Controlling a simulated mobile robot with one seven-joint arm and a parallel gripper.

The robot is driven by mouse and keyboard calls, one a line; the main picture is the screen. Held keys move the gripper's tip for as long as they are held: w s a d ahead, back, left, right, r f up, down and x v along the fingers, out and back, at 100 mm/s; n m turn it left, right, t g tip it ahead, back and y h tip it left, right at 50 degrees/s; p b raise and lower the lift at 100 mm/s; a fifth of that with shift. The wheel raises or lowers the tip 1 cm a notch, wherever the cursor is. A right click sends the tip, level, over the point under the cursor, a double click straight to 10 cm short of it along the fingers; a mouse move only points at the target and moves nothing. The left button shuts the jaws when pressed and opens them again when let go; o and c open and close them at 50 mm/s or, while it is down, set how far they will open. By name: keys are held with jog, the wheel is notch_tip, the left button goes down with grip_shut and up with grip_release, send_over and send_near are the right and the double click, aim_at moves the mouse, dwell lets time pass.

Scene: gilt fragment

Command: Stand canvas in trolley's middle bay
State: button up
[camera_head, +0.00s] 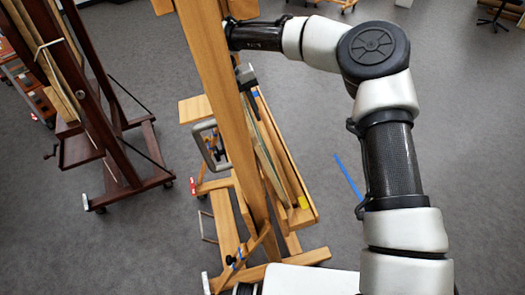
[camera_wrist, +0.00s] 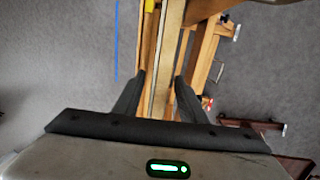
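The canvas (camera_head: 268,150) shows as a thin, pale-edged panel, tilted on the ledge of a light wooden easel (camera_head: 212,70). The easel's post hides part of it. In the wrist view the canvas's pale edge (camera_wrist: 164,60) runs between the fingers of my gripper (camera_wrist: 160,88). The fingers stand on both sides of it, with a small gap at least on the left, so my gripper looks open around it. In the head view my gripper (camera_head: 247,80) is at the canvas's upper end, partly behind the post. I cannot make out a trolley with bays for certain.
A dark wooden easel (camera_head: 105,150) stands at the left, with a low rack (camera_head: 30,90) behind it. A yellow block (camera_head: 303,202) is at the ledge's near end.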

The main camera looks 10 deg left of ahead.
jog(key=x, duration=0.6)
jog(key=shift+d, duration=0.2)
grip_shut()
dwell(1.2)
